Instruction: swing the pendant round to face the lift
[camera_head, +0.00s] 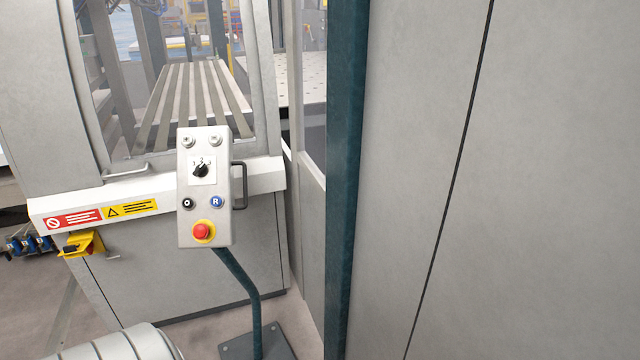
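The pendant (220,228) is a light grey control box in the middle left of the head view. Its front faces me, with a black rotary selector, a black button, a blue R button and a red emergency stop on a yellow base. A dark handle (240,186) sticks out on its right side. A bent dark teal post (241,277) carries it from a floor plate (280,345). Neither gripper is in view. No lift can be made out for certain.
Behind the pendant stands a grey machine housing (200,290) with a window, slatted table (200,90) and warning labels (130,208). A teal column (346,180) and large grey panel (500,200) fill the right. A ribbed part of mine shows at bottom left. Some floor is free at lower left.

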